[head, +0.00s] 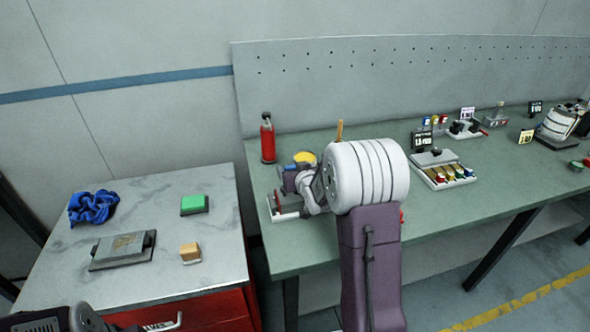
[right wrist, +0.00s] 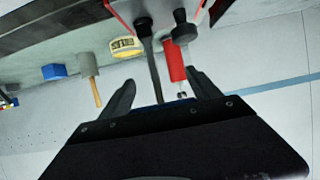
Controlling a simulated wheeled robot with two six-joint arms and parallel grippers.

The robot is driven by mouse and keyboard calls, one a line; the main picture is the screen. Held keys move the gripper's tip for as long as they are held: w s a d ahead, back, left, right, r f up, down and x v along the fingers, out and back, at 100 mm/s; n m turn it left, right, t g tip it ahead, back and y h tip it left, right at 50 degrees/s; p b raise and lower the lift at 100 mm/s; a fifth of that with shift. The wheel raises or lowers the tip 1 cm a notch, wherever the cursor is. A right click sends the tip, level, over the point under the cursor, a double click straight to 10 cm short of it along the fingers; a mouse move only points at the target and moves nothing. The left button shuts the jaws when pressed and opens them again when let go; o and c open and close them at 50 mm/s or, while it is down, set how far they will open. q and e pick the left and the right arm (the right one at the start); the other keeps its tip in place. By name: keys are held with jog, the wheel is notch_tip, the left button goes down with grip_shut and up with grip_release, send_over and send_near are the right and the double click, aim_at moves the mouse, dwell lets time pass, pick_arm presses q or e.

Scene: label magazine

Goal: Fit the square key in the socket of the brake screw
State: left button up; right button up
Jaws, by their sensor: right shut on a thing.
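My right gripper (right wrist: 159,80) shows in the right wrist view with one finger on each side of a dark rod. The rod looks like the square key (right wrist: 152,62); it runs from between the fingers toward a device with a red edge and a black knob (right wrist: 183,20). Whether its tip is inside a socket or only near it, I cannot tell. In the head view my right wrist stands at the device (head: 288,207) on the green bench's left end, hiding the key. The brake screw cannot be made out. My left gripper is out of frame; only part of that arm shows lower left.
A red bottle (head: 268,138) and a yellow roll (head: 304,158) stand behind the device. A hammer (right wrist: 89,68) and a blue block (right wrist: 54,72) are nearby. The marble-topped cabinet (head: 150,270) holds a blue cloth, a plate and two blocks. The green bench's front middle is clear.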

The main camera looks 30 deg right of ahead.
jog(key=o, duration=1.5)
jog(key=v, duration=0.9)
